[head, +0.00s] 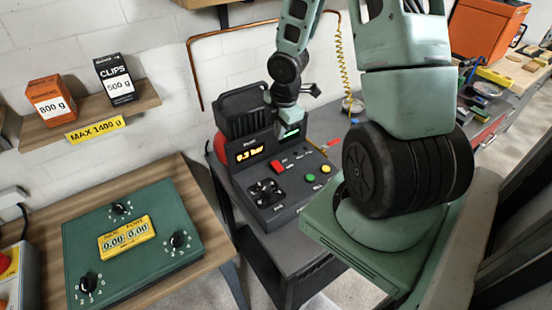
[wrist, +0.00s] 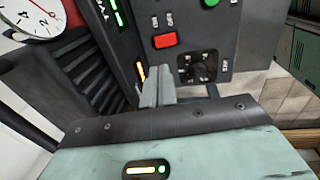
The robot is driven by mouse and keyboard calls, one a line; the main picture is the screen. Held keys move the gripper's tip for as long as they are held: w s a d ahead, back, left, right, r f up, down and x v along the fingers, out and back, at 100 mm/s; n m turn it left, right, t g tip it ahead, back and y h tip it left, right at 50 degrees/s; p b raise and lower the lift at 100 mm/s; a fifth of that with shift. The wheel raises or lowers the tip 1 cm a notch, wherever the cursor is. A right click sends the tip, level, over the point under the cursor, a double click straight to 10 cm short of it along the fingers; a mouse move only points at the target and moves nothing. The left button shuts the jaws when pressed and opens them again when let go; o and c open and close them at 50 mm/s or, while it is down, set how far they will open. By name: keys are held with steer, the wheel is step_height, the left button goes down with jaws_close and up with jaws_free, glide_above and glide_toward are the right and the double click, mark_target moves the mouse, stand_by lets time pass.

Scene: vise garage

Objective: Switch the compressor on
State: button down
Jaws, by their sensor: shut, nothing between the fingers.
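The compressor (head: 240,112) stands on a dark cart, with a black sloped control panel (head: 292,190). An orange display (head: 250,152) on the panel reads about 0.3 bar, blurred. A red switch (head: 278,166) sits right of it and also shows in the wrist view (wrist: 165,41). A black dial-like control (head: 265,190) lies below and shows in the wrist view (wrist: 197,67). My gripper (head: 282,128) is shut and empty over the upper part of the panel, partly hiding it. In the wrist view its fingertips (wrist: 159,75) point at the panel, just short of the red switch.
A copper pipe (head: 195,75) runs along the wall behind. A green box with dials (head: 150,270) is on the left bench. A round gauge (wrist: 30,18) shows in the wrist view.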

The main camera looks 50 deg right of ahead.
mark_target(276, 164)
steer(key=f, duration=0.4)
steer(key=w+f, duration=0.1)
steer(key=f, duration=0.3)
steer(key=f+b, duration=0.1)
steer(key=f, duration=0.2)
steer(key=shift+w+d+f, duration=0.25)
steer(key=shift+w+f, duration=0.1)
steer(key=shift+f, duration=0.05)
steer(key=shift+w+f+b, duration=0.1)
steer(key=shift+f+b, duration=0.2)
steer(key=shift+b, duration=0.05)
steer(key=shift+r, duration=0.1)
steer(key=shift+s, duration=0.2)
steer(key=shift+s+a+r, duration=0.1)
steer(key=shift+s+a, duration=0.1)
steer(key=shift+s, duration=0.45)
steer(key=shift+r+p, duration=0.4)
steer(key=shift+r, duration=0.25)
step_height(276, 164, up, 13)
steer(key=s+p, duration=0.1)
steer(key=p, duration=0.2)
steer(key=shift+s+a+f+p, duration=0.2)
steer(key=shift+s+a+p, duration=0.05)
steer(key=shift+s+p, duration=0.15)
